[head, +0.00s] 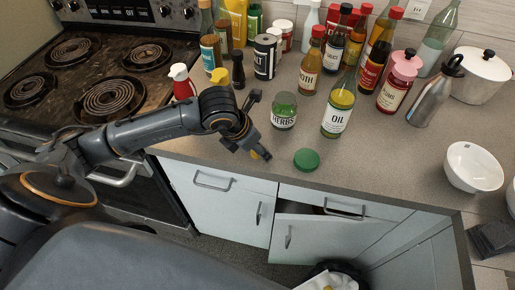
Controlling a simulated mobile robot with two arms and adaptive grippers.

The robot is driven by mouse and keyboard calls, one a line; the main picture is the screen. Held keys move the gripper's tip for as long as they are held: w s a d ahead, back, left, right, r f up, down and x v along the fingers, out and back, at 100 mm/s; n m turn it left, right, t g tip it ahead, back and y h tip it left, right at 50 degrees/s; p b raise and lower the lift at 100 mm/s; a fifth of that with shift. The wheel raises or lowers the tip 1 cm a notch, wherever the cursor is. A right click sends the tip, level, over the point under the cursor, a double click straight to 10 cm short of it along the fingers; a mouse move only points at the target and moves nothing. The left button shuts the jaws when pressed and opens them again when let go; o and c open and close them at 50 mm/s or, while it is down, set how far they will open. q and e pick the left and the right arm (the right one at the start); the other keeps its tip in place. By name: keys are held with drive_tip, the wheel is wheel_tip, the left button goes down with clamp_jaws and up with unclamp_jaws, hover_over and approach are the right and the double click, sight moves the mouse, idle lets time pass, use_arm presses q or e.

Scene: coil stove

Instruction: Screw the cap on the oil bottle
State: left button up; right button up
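The oil bottle (337,117) stands upright on the counter, with a white OIL label and yellow-green contents. Its narrow neck overlaps the bottles behind, so its top is hard to make out. A green cap (306,160) lies on the counter near the front edge, in front of the bottle and apart from it. My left gripper (259,126) is at the counter's front edge, left of the cap and the bottle. Its fingers are spread and nothing shows between them. My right gripper is not in view.
A herbs jar (284,111) stands between my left gripper and the oil bottle. Several sauce bottles crowd behind, including a bottle marked 5TH (311,68). A metal flask (434,97) and white bowl (472,167) are to the right. The counter right of the cap is clear.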

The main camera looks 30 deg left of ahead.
use_arm(q)
drive_tip(key=shift+c, duration=0.3)
drive_tip(key=c, duration=0.8)
drive_tip(key=shift+r, duration=0.15)
drive_tip(key=shift+r+p, duration=0.3)
drive_tip(key=shift+r, duration=0.35)
drive_tip(key=s+a+r+p, duration=0.2)
drive_tip(key=s+r+p, duration=0.3)
drive_tip(key=s+p, duration=0.1)
drive_tip(key=s+a+r+p, duration=0.3)
drive_tip(key=s+r+p, duration=0.3)
drive_tip(key=s+p, duration=0.1)
drive_tip(key=shift+a+r+p, duration=0.25)
drive_tip(key=shift+p, duration=0.45)
